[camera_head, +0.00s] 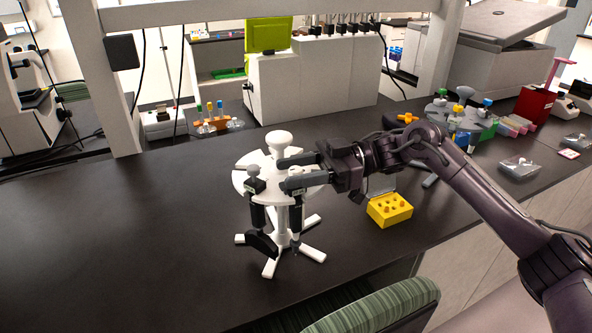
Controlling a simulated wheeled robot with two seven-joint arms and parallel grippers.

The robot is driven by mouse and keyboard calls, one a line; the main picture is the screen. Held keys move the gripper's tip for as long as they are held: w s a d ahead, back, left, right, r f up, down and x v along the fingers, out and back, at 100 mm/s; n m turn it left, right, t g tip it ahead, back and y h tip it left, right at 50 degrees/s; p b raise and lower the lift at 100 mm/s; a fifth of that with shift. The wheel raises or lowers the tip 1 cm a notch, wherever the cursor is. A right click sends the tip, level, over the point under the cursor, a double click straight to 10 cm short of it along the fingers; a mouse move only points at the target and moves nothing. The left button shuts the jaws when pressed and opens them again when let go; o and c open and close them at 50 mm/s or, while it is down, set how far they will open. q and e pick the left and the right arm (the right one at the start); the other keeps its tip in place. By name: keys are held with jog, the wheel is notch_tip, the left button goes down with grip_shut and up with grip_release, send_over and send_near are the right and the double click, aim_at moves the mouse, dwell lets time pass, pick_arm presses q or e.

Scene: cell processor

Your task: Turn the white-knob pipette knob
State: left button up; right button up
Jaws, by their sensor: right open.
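A white round pipette stand (270,240) with a knobbed top and splayed feet stands on the dark bench. A black pipette (257,215) with a pale, whitish-grey knob (254,171) hangs upright at its front left. A second pipette (296,217) hangs at the front right; its top is hidden behind my gripper. My right gripper (284,172) reaches in from the right, its two fingers apart over the stand's right part, pointing left. The fingertips are a little right of the pale knob, with nothing clearly between them. My left gripper is out of view.
A yellow block with holes (389,210) sits right of the stand, below my arm. A second, grey stand (470,115) with coloured items is farther right. An orange tube rack (215,125) stands behind. The bench's left part is clear; a green striped chair (385,305) is in front.

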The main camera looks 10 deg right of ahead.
jog(key=d+b, duration=0.3)
jog(key=d, duration=0.4)
jog(key=shift+w+d, duration=0.3)
